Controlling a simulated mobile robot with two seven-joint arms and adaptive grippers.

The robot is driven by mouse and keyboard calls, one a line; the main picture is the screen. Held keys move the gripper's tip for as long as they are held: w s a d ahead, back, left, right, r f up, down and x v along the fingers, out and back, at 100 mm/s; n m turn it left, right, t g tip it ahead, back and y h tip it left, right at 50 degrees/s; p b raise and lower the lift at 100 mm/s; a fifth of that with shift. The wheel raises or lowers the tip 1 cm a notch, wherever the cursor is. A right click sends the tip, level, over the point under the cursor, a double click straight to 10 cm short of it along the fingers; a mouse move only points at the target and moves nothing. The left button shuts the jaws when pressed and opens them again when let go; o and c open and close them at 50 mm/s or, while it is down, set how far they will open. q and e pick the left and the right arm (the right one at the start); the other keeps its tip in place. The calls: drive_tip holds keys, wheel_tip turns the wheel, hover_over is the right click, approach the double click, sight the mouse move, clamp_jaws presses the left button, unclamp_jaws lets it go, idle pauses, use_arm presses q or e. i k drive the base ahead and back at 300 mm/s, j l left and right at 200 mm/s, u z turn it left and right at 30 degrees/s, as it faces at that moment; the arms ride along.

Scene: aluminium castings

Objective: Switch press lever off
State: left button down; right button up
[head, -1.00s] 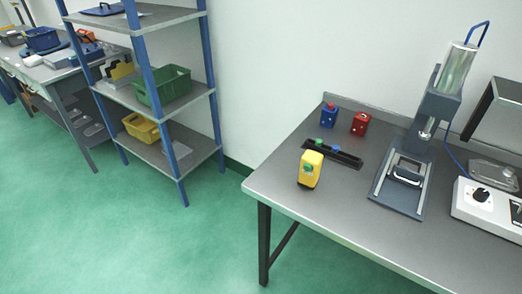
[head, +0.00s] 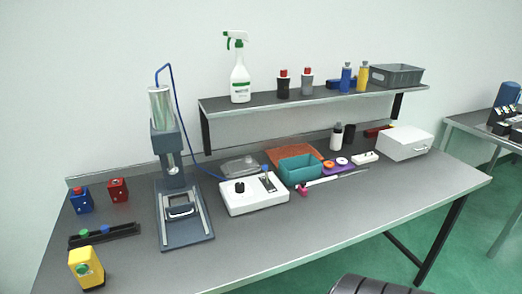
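A white control box (head: 253,195) stands on the grey workbench, just right of the press. It has a black knob (head: 239,187) on its left half. On its right half a small lever with a blue tip (head: 265,169) sticks up from a dark plate; its exact tilt is too small to tell. The press (head: 172,140) has a dark blue column and base, with a clear cylinder on top. A blue hose runs from the cylinder's top down behind the box. Neither of my grippers is in view.
Left of the press are a blue block (head: 80,200), a red block (head: 118,189), a black rail (head: 104,235) and a yellow block (head: 86,268). A teal bin (head: 300,169) is right of the box. A shelf (head: 310,101) overhangs behind. The bench front is clear.

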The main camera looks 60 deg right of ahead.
sight(265, 166)
drive_tip(key=z, duration=1.8)
drive_tip(key=l+u, duration=0.3)
drive_tip(key=l, duration=0.5)
drive_tip(key=l+u, duration=0.35)
drive_tip(key=l, duration=0.45)
